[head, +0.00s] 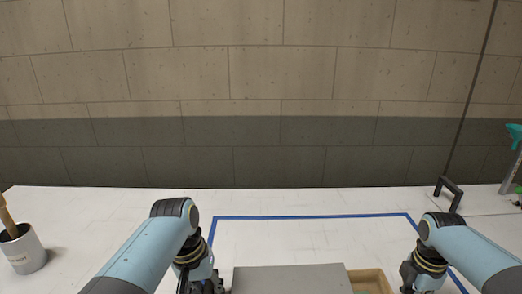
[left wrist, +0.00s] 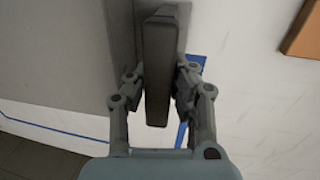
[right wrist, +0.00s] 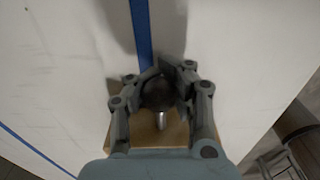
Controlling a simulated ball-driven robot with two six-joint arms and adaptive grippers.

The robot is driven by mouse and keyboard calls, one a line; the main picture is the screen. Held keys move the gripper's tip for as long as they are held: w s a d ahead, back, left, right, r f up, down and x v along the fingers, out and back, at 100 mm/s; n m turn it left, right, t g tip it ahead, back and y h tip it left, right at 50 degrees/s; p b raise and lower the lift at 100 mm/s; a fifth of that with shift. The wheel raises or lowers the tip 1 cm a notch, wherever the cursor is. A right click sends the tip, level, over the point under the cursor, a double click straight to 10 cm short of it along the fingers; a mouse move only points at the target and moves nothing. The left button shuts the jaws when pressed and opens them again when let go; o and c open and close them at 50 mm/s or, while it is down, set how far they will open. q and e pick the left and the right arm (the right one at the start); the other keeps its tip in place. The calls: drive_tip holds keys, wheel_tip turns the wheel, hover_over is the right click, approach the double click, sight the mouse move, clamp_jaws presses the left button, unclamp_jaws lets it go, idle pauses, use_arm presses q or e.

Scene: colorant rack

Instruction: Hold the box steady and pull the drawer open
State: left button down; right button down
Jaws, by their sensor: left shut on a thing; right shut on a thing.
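The grey box (head: 290,279) stands at the bottom middle of the head view, its lower part cut off by the frame edge. The wooden drawer (head: 368,281) sticks out of its right side, partly open, and its inside shows. My left gripper (head: 208,287) is at the box's left side. In the left wrist view it is shut on the dark upright bar handle (left wrist: 158,65) by the grey box wall. My right gripper (head: 408,284) is right of the drawer. In the right wrist view it is shut on the dark round knob (right wrist: 158,92), with its metal stem and the drawer's wood (right wrist: 148,132) below.
Blue tape (head: 310,216) outlines an area on the white table (head: 110,235). A white cup (head: 24,256) with a wooden-handled tool stands at the left. A black bracket (head: 450,190) and a teal-topped stand (head: 514,135) are at the right. A wall closes the back.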

use_arm(q)
drive_tip(key=shift+a, duration=0.15)
use_arm(e)
drive_tip(key=shift+d, duration=0.3)
drive_tip(key=shift+d+r, duration=0.1)
drive_tip(key=shift+d, duration=0.8)
drive_tip(key=shift+d, duration=1.3)
drive_tip(key=c, duration=1.2)
unclamp_jaws()
drive_tip(key=shift+a, duration=0.1)
drive_tip(key=shift+r, duration=0.15)
wheel_tip(320, 180, up, 12)
drive_tip(key=shift+f, duration=0.15)
